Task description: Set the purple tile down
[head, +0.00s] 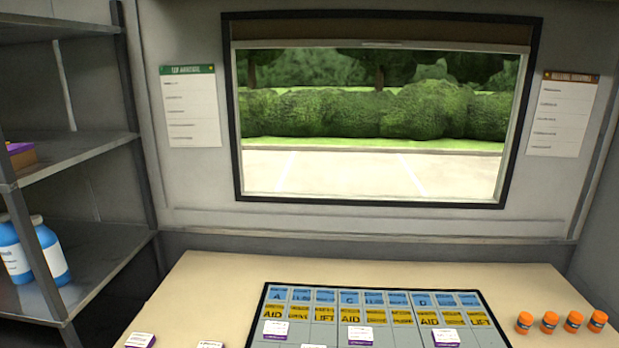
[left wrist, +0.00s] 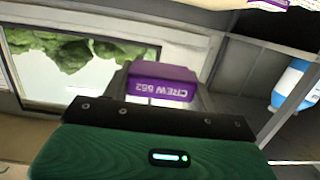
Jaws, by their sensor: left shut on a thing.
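The tile is held up, apart from any surface in that view. Neither this tile nor my left gripper can be made out in the head view. My right gripper is in neither view. The board (head: 372,296) on the table has blue and yellow labelled cells, and its lower part is cut off by the picture edge.
White-topped tiles with purple edges sit on the board (head: 277,330) (head: 360,335) (head: 446,338). Another tile (head: 139,340) lies on the table (head: 205,285) at left. Several orange bottles (head: 549,322) stand at right. A grey shelf (head: 75,155) holds blue bottles (head: 48,250).

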